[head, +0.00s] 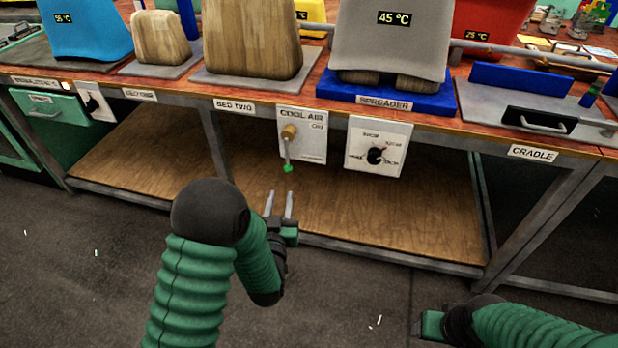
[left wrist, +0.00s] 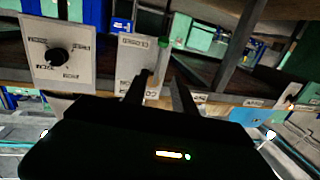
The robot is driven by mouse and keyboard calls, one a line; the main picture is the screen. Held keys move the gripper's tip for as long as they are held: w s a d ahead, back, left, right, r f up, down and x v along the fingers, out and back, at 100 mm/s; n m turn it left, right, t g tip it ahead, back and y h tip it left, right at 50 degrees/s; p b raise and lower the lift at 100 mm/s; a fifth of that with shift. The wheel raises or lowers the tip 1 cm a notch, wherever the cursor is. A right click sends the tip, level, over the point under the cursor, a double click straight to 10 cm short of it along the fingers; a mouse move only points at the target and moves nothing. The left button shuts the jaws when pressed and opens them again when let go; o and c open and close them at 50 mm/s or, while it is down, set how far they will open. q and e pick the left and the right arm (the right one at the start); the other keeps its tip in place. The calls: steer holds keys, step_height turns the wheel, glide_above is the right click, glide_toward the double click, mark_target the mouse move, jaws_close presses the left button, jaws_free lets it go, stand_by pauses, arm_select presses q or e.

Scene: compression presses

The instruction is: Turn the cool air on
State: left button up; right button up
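The white COOL AIR panel (head: 313,145) hangs on the front edge of the workbench, with ON printed at its upper right. Its lever (head: 287,148) has a brass pivot and a green tip and points down. The panel (left wrist: 134,62) and the lever's green tip (left wrist: 163,42) also show in the left wrist view, upside down. My left gripper (head: 279,196) is open and empty, just below the green tip and apart from it in the head view. My right gripper (head: 428,325) is at the lower right, its fingers not clearly shown.
A white panel with a black rotary knob (head: 375,155) is right of the COOL AIR panel. A wooden lower shelf (head: 390,220) runs under the bench. The SPREADER press (head: 390,45) and wooden blocks (head: 253,40) stand above. The dark floor in front is open.

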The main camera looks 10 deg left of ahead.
mark_target(287, 158)
arm_select(q)
steer(key=w+b, duration=0.1)
steer(key=w, duration=0.4)
steer(key=w+a+b, duration=0.1)
steer(key=w+b, duration=0.1)
steer(key=w, duration=0.3)
steer(key=w+a+b, duration=0.1)
steer(key=w, duration=0.5)
steer(key=shift+a+b, duration=0.25)
steer(key=shift+b, duration=0.15)
steer(key=shift+w+r, duration=0.15)
steer(key=shift+w, duration=0.15)
jaws_close()
